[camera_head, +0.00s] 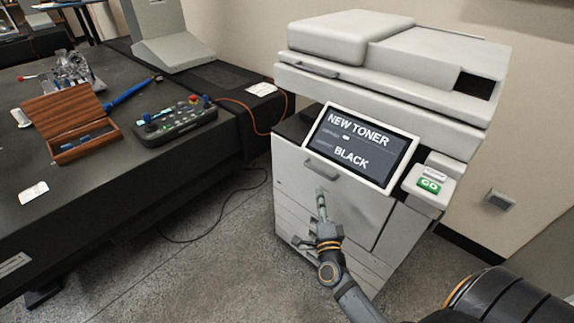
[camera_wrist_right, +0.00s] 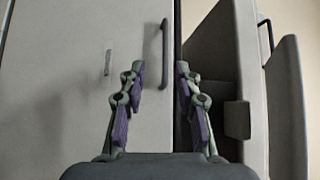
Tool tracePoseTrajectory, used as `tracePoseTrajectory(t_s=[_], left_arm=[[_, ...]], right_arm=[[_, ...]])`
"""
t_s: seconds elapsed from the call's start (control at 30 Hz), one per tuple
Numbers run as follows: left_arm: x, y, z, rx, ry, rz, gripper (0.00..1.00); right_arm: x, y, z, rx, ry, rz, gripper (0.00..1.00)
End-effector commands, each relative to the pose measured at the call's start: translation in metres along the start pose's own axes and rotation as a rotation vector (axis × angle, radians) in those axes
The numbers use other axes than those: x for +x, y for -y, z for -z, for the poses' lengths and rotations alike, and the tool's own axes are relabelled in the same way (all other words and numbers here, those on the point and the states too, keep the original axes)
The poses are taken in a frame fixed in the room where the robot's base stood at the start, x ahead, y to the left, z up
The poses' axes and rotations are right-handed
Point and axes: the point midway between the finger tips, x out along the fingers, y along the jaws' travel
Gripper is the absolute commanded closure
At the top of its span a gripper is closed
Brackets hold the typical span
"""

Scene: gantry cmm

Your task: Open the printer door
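The white printer (camera_head: 375,75) stands against the wall at the right of the head view. Its front door (camera_head: 295,187) looks shut, flat with the printer's face. The door handle (camera_head: 322,170) is a grey bar near the door's top, below the screen. My right gripper (camera_head: 321,203) is in front of the door, just below the handle in the picture. In the right wrist view my right gripper (camera_wrist_right: 161,72) has its fingers apart, with nothing between them. The handle (camera_wrist_right: 165,53) appears between the fingertips and beyond them; I see no contact. My left gripper is out of view.
The tilted screen (camera_head: 357,145) reads "NEW TONER BLACK", with a green GO button (camera_head: 429,185) to its right. A dark table (camera_head: 100,190) at left holds a wooden box (camera_head: 72,122) and a control pendant (camera_head: 175,120).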

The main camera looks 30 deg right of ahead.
Motion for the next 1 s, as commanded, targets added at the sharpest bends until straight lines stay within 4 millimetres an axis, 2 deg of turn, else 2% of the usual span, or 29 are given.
tracePoseTrajectory(t_s=[0.13,0.23,0.4,0.6,0.7,1.0], left_arm=[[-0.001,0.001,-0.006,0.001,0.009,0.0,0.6],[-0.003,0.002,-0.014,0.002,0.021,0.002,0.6],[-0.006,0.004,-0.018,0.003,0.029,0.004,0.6],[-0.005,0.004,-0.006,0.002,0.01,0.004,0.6],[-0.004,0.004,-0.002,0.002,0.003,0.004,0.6],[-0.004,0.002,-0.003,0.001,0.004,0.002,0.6]], right_arm=[[0.002,0.003,0.001,0.008,-0.004,0.004,0.67],[0.013,0.004,0.001,0.006,-0.003,0.004,0.67],[0.049,0.004,0.001,0.004,-0.002,0.006,0.67],[0.087,0.002,0.0,0.003,-0.001,0.002,0.67],[0.098,0.002,0.0,0.003,-0.002,0.002,0.67],[0.105,0.002,0.0,0.002,-0.001,0.001,0.67]])
